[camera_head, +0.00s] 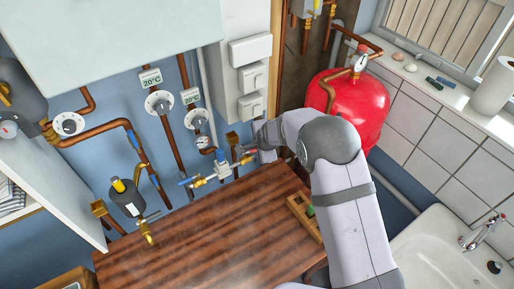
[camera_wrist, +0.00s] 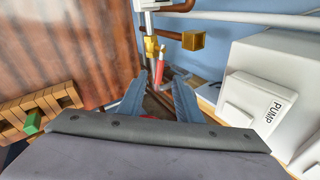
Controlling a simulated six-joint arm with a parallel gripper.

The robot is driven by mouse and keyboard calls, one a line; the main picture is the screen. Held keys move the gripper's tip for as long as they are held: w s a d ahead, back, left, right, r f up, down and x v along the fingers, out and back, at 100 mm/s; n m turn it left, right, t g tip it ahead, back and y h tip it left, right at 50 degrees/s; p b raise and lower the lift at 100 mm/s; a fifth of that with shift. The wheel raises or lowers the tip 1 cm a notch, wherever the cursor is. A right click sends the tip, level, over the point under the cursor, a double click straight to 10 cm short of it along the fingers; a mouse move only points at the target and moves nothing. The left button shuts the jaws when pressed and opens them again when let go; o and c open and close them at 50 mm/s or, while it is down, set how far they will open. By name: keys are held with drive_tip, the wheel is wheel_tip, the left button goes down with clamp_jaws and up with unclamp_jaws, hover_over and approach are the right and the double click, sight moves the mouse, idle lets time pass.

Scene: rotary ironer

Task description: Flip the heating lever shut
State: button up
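A red-handled lever (camera_wrist: 160,72) sits on brass pipework in the wrist view, just beyond and between my fingertips. It also shows as a small red handle (camera_head: 250,153) in the head view, beside the manifold at the wall. No label marks it as the heating lever. My gripper (camera_wrist: 158,86) is open, with its two blue-grey fingers apart and nothing visibly held. I cannot tell whether a finger touches the lever. In the head view my arm covers much of the gripper.
A wooden worktop (camera_head: 220,235) lies below the pipes. A blue-handled valve (camera_head: 188,181) is left of the red handle. A red tank (camera_head: 355,105) stands at the right. A white PUMP box (camera_wrist: 265,95) is close to my right finger. A wooden crate (camera_wrist: 35,110) is at the left.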

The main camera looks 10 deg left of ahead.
drive_tip(key=c, duration=0.5)
drive_tip(key=shift+f+b, duration=0.3)
clamp_jaws()
drive_tip(key=d+f+n+t+b, duration=0.1)
drive_tip(key=d+f+t+b, duration=0.45)
drive_tip(key=b, duration=1.45)
wheel_tip(320, 180, up, 6)
drive_tip(key=s+a+n+t+y, duration=0.2)
drive_tip(key=n+y, duration=0.2)
drive_tip(key=n, duration=1.3)
drive_tip(key=shift+a, duration=0.4)
